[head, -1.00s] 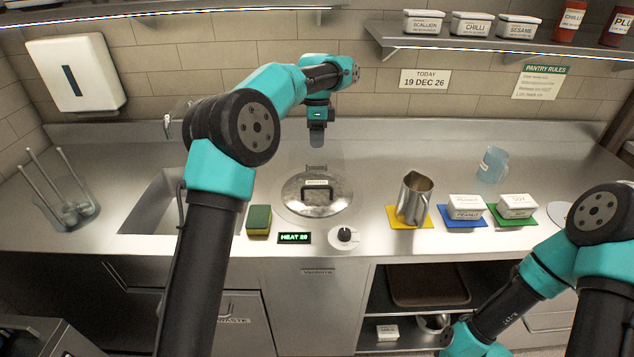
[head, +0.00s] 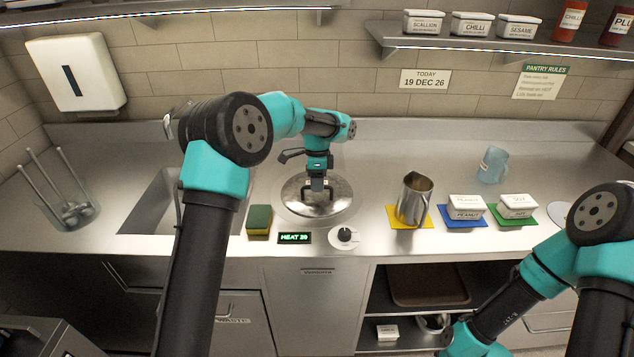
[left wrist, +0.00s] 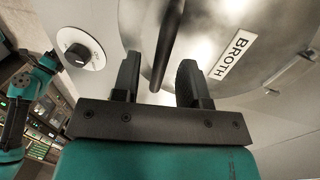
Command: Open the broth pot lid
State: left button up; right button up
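The broth pot lid (head: 296,205) is a round, shiny metal disc set in the counter, and it lies flat. A label on it reads BROTH in the left wrist view (left wrist: 232,57). Its dark bar handle (left wrist: 168,42) runs between the fingers of my left gripper (left wrist: 158,80). The fingers are apart, with a gap on each side of the bar. In the head view my left gripper (head: 317,186) points down over the middle of the lid and hides much of the handle. My right arm is at the lower right, its gripper outside the picture.
A sponge (head: 259,220), a heat display (head: 294,238) and a knob (head: 344,236) stand in front of the lid. A metal pitcher (head: 413,200) on a yellow mat and two labelled tubs are to the right. A sink (head: 160,210) is to the left.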

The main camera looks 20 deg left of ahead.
pick_arm(q)
grip_shut()
dwell(0.4)
